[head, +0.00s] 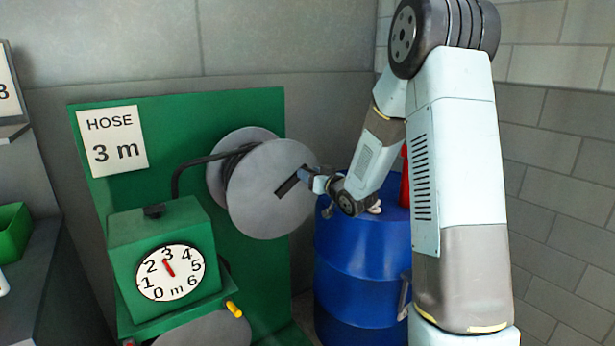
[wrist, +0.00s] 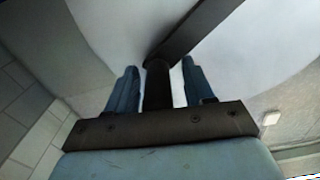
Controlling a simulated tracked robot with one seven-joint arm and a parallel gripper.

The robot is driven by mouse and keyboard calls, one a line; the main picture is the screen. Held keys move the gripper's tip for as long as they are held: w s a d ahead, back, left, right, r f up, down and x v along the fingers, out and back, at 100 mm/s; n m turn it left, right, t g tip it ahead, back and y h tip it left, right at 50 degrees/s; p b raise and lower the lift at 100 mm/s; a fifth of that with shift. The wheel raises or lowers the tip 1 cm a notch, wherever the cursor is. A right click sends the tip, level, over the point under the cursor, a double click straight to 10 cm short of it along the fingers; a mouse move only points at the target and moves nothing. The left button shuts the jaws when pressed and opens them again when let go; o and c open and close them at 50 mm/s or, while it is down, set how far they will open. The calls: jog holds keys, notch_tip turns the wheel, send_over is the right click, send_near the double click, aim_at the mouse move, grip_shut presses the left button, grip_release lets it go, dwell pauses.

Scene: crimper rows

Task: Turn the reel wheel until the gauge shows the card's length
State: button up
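The white card (head: 113,139) on the green board reads "HOSE 3 m". The round gauge (head: 178,281) on the green box has a red needle pointing up and slightly left, at about the 3 mark. The grey reel wheel (head: 256,200) stands right of the box, with a dark crank bar (head: 289,187) on its face. My gripper (head: 308,177) is at the bar's outer end. In the wrist view, my gripper (wrist: 158,82) has its fingers apart on both sides of the dark handle (wrist: 158,88), with a visible gap on each side.
A blue drum (head: 350,262) stands right of the wheel, below my forearm, with a red object (head: 405,178) on top. A yellow handle (head: 233,309) sticks out beside a lower grey disc (head: 208,331). A green bin (head: 12,232) is at far left.

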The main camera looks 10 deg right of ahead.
jog(key=shift+s+d, duration=0.15)
jog(key=v, duration=1.3)
jog(key=shift+s, duration=0.25)
dwell(1.2)
